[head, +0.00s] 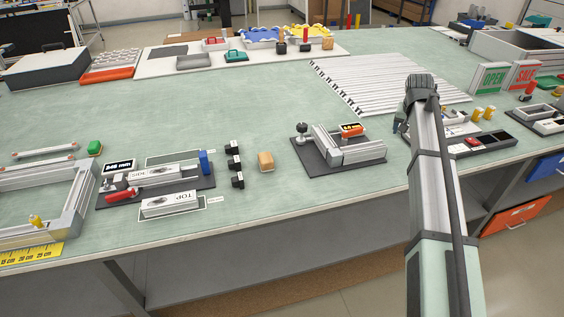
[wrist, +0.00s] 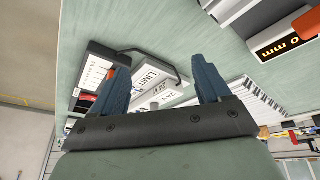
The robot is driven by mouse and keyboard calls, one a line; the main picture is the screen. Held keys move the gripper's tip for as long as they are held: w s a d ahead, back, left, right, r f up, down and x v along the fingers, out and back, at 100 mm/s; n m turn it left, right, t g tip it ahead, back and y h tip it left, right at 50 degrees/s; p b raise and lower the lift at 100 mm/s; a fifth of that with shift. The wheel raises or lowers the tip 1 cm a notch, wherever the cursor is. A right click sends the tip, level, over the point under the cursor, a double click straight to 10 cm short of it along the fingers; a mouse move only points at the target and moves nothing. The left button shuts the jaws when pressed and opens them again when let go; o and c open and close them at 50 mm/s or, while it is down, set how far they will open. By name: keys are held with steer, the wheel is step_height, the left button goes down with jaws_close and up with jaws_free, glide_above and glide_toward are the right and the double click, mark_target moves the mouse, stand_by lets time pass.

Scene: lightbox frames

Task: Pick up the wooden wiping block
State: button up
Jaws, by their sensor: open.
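The wooden wiping block (head: 265,161) is a small tan block standing on the green worktop near its front edge, left of the middle in the head view. I do not see it in the wrist view. My gripper is at the right of the head view, mostly hidden behind my own arm. In the wrist view its two blue fingers (wrist: 162,75) are spread apart with nothing held between them. The gripper is well to the right of the block and apart from it.
Black clips (head: 236,164) stand just left of the block. A fixture on a dark plate (head: 340,148) lies to its right, between block and arm. A measuring fixture (head: 155,178) is further left. Slatted metal strips (head: 385,84) lie behind. Bare worktop surrounds the block's back side.

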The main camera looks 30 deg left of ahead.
steer(key=s+a+r+n, duration=0.1)
steer(key=s+a, duration=0.2)
steer(key=a, duration=0.5)
steer(key=s+a+n+g, duration=0.1)
steer(key=s+a, duration=0.3)
steer(key=a, duration=0.4)
steer(key=s+a+r+n+y, duration=0.1)
steer(key=s+a, duration=0.2)
steer(key=a, duration=0.5)
steer(key=shift+s+a+r+n+g, duration=0.2)
steer(key=shift+r+n+g, duration=0.1)
steer(key=shift+n, duration=0.1)
steer(key=s+a+r+n+g, duration=0.1)
steer(key=s+a+n, duration=0.1)
steer(key=s+a, duration=0.75)
steer(key=n+g, duration=0.2)
steer(key=n, duration=0.1)
glide_above(266, 157)
steer(key=f, duration=0.6)
steer(key=shift+s+d+f, duration=0.1)
steer(key=shift+s+f, duration=0.15)
steer(key=shift+w+f, duration=0.15)
steer(key=shift+f, duration=1.35)
steer(key=shift+w+f, duration=0.1)
steer(key=shift+f, duration=1.35)
steer(key=shift+c, duration=0.2)
